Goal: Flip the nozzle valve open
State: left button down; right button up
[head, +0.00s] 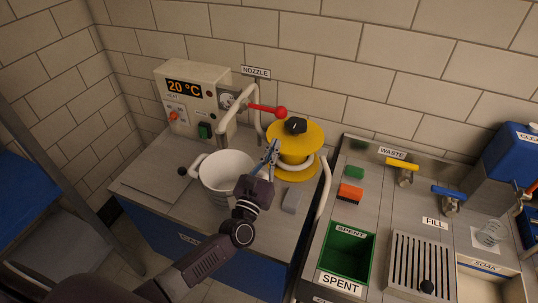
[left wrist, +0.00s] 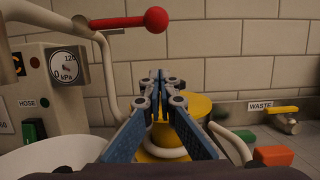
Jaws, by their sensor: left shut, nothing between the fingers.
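The nozzle valve has a red lever with a ball end (head: 268,109), below the NOZZLE label (head: 256,72). The lever points to the right, roughly level, from the pale bent pipe (head: 238,100). In the left wrist view, the red ball (left wrist: 155,19) is at the top, above the fingertips. My left gripper (head: 272,149) is shut and empty, in front of the yellow hose reel (head: 297,170) and nearer to me than the lever. It also shows in the left wrist view (left wrist: 160,82). It appears apart from the lever. My right gripper is not in view.
A white bucket (head: 225,172) stands left of my left gripper. The control box (head: 190,95) reads 20 °C. A gauge (left wrist: 67,65) sits beside the pipe. On the right are a green SPENT bin (head: 347,246), a drain grate (head: 420,262), and yellow (head: 402,167) and blue (head: 449,193) taps.

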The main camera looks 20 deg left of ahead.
pick_arm(q)
jog(key=w+r+p, duration=0.3)
jog(key=r, duration=0.2)
jog(key=shift+w+p, duration=0.25)
jog(key=shift+p, duration=0.05)
jog(key=shift+f, duration=0.1)
jog(key=shift+d+r+n, duration=0.15)
jog(key=shift+r+n, duration=0.05)
jog(key=shift+n, duration=0.1)
jog(key=shift+d+r+n+y, duration=0.2)
jog(key=shift+r+n+y, duration=0.4)
jog(key=shift+r+n, duration=0.65)
notch_tip(320, 180, up, 6)
jog(key=n+g+y+p, duration=0.1)
jog(key=n+y+p, duration=0.1)
jog(key=n, duration=0.6)
send_over(281, 119)
jog(key=shift+s+a+f+m, duration=0.1)
jog(key=shift+s+a+m, duration=0.15)
jog(key=shift+a, duration=0.2)
jog(key=shift+w, duration=0.1)
